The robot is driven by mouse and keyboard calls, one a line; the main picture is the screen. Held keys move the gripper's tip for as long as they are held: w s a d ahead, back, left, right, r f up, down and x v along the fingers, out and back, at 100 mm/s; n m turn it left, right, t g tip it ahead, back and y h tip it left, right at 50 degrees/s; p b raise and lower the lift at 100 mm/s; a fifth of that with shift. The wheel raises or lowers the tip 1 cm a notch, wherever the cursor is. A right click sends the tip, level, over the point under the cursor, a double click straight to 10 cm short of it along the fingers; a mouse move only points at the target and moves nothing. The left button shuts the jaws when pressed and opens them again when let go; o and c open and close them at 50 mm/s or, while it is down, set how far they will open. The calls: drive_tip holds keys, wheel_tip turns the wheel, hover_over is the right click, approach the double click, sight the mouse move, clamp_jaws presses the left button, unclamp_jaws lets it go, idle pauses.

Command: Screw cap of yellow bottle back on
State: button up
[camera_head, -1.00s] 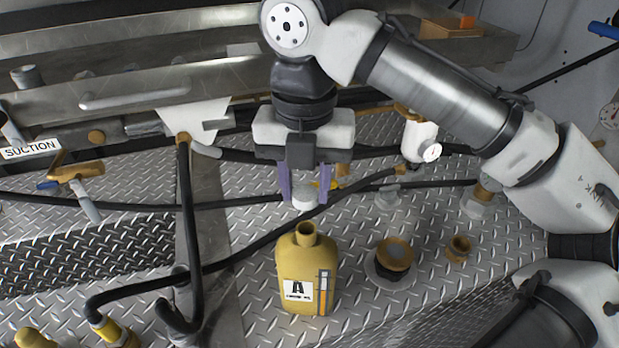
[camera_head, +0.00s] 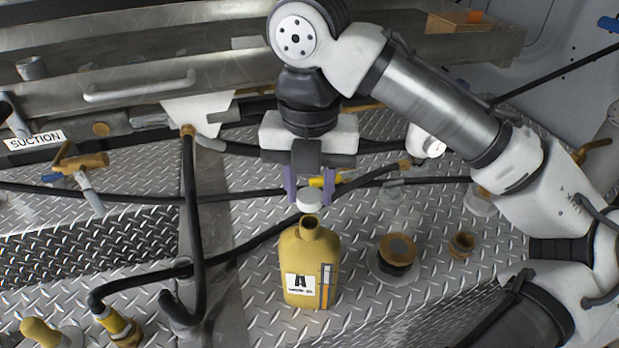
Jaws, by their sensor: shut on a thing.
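The yellow bottle (camera_head: 304,262) stands upright on the diamond-plate floor, with a black and white label on its front. Its neck (camera_head: 310,223) is open at the top. My gripper (camera_head: 310,198) points down above the bottle and is shut on the white cap (camera_head: 310,201), held between its purple fingers. The cap is just above the neck and, in this view, looks nearly in line with it. A small gap seems to show between cap and neck; the exact depth offset cannot be told.
A brass-topped fitting (camera_head: 397,250) and a smaller brass fitting (camera_head: 461,245) stand right of the bottle. Black hoses (camera_head: 237,247) cross behind and left of it. A brass valve (camera_head: 80,165) is at the left. Steel beams with a handle (camera_head: 137,88) lie behind.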

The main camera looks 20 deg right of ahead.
sight(309, 212)
drive_tip(key=shift+f+b, duration=0.5)
drive_tip(key=shift+f, duration=1.45)
drive_tip(key=shift+p, duration=0.85)
drive_tip(key=shift+f, duration=0.6)
idle(0.6)
drive_tip(key=shift+r+m+p, duration=0.15)
drive_tip(key=shift+m+p, duration=0.4)
drive_tip(key=shift+m, duration=0.55)
drive_tip(key=m, duration=0.3)
drive_tip(key=shift+f+p, duration=0.2)
drive_tip(key=shift+p, duration=0.2)
